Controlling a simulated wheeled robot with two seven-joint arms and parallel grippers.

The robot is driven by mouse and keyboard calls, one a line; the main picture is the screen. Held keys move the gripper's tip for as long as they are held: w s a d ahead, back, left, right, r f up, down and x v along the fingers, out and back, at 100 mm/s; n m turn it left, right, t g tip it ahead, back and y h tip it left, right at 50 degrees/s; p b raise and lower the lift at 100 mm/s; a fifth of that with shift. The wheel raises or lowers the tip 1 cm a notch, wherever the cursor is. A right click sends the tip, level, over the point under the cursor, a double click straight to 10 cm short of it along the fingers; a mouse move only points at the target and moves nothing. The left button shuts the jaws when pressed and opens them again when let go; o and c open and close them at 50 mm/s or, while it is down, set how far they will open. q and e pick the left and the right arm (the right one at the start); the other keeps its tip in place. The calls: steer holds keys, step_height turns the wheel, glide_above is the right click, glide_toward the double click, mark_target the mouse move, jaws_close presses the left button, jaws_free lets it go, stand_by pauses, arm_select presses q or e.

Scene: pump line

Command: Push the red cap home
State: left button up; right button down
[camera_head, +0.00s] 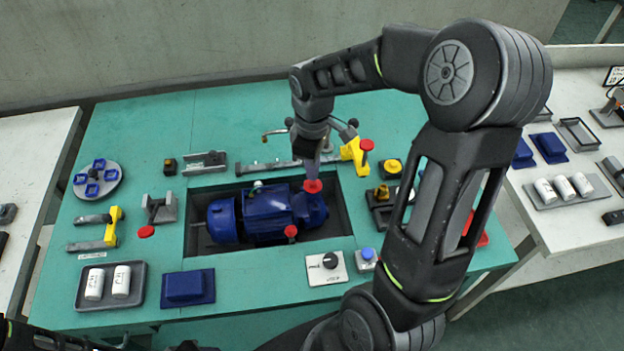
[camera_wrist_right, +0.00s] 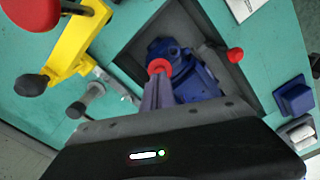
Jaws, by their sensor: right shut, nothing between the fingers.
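A red cap (camera_head: 313,186) sits on the right end of the blue pump (camera_head: 265,214), which lies in a dark recess of the green bench. My right gripper (camera_head: 311,173) points down at this cap with its fingers shut and empty. In the right wrist view the fingertips (camera_wrist_right: 158,82) meet the edge of the red cap (camera_wrist_right: 159,66). I cannot tell whether they touch it or how far the cap is seated. A second red cap (camera_head: 291,231) shows at the pump's front side. My left gripper is not in view.
A yellow clamp (camera_head: 352,153) with a red knob stands right of my gripper; another yellow clamp (camera_head: 112,228) stands at left. A grey tray (camera_head: 138,300) with white cylinders, a blue block (camera_head: 187,287) and a dial plate (camera_head: 327,268) line the front. My right arm covers the bench's right side.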

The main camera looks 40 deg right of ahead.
step_height(320, 180, up, 6)
steer(key=p, duration=0.3)
steer(key=shift+f+p, duration=0.2)
steer(key=shift+p, duration=0.15)
stand_by(0.4)
